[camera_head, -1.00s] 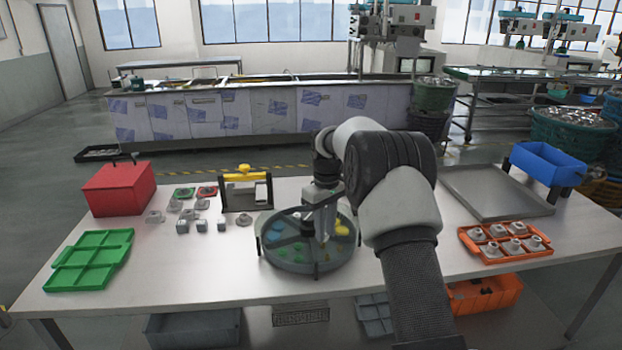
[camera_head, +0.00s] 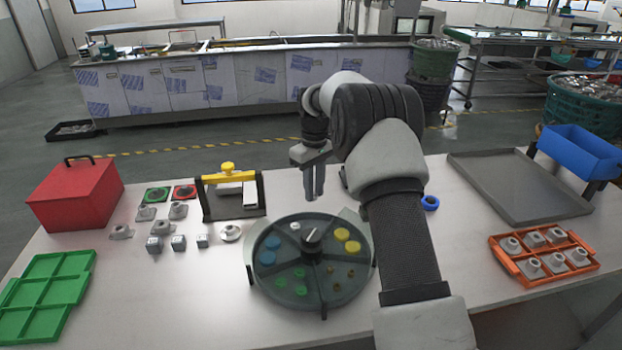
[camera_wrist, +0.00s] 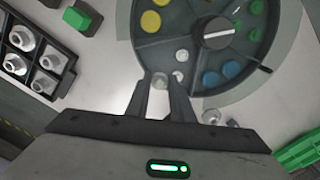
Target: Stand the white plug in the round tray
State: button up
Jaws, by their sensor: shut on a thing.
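The round tray (camera_head: 262,285) is a grey, divided disc with a dark knob in its middle. Its compartments hold blue, green, yellow and small brass-coloured pieces. A white piece (camera_head: 295,226) sits in the far compartment between the blue and yellow ones; it also shows in the wrist view (camera_wrist: 182,55). My gripper (camera_head: 313,195) points down above the tray's far edge. In the wrist view its fingers (camera_wrist: 160,88) are shut on a small pale piece (camera_wrist: 160,80), seemingly the white plug. The fingers hide most of it, and its tilt cannot be told.
A yellow-topped stand (camera_head: 230,180) and several small grey parts are left of the tray. A red box (camera_head: 75,195) and green tray (camera_head: 45,292) lie farther left. On the right are a flat metal tray (camera_head: 510,187), an orange tray (camera_head: 542,255) and a blue bin (camera_head: 578,155).

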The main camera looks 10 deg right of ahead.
jog(key=shift+s+f+b, duration=0.1)
jog(key=shift+f+b, duration=0.7)
jog(key=shift+f, duration=0.1)
jog(key=shift+f+b, duration=1.65)
jog(key=shift+f, duration=0.65)
jog(key=shift+s+d, duration=0.15)
jog(key=shift+f+b, duration=0.5)
jog(key=shift+f, duration=1.5)
dwell(2.7)
